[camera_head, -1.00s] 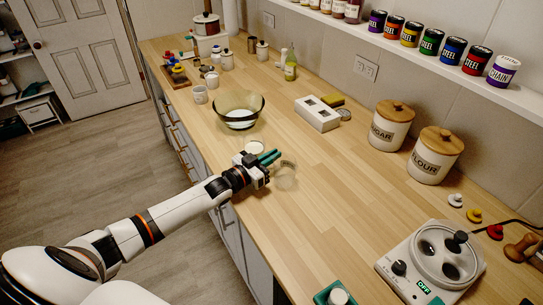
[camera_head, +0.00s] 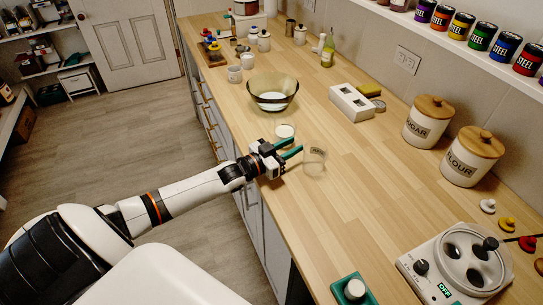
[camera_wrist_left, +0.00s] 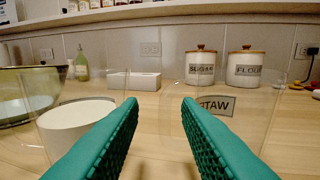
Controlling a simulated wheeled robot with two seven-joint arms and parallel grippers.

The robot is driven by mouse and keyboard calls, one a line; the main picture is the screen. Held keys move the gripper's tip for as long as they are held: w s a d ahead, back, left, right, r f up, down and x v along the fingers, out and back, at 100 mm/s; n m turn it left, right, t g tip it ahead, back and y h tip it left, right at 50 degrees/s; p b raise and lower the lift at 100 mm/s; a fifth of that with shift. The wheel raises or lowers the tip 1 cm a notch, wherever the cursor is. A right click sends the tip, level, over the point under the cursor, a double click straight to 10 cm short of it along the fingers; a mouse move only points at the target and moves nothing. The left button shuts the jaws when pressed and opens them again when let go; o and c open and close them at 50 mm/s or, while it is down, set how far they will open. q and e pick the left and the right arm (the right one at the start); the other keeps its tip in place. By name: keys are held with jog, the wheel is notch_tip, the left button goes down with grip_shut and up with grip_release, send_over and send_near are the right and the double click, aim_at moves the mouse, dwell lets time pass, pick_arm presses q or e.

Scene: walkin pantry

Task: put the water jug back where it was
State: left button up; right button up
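A clear, see-through jug (camera_head: 315,162) with a small label stands on the wooden counter, just beyond my left fingertips. In the left wrist view its label (camera_wrist_left: 217,105) reads like "TAW", and its faint walls show ahead and to the right. I take it for the water jug; any water in it is hard to see. My left gripper (camera_head: 295,148) reaches over the counter with its green fingers apart and nothing between them. A clear container with white contents (camera_head: 285,132) stands beside the fingers, on the left in the wrist view (camera_wrist_left: 75,115). My right gripper is out of view.
A glass bowl (camera_head: 272,93) stands farther back. A white block (camera_head: 351,102), sugar (camera_head: 428,122) and flour (camera_head: 472,157) canisters stand along the wall. A hotplate-like device (camera_head: 455,265) and a green item (camera_head: 354,290) are near. The counter right of the jug is clear.

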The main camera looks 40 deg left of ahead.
pick_arm(q)
jog(key=v, duration=0.8)
jog(key=shift+r+b, duration=0.1)
jog(key=shift+b, duration=0.2)
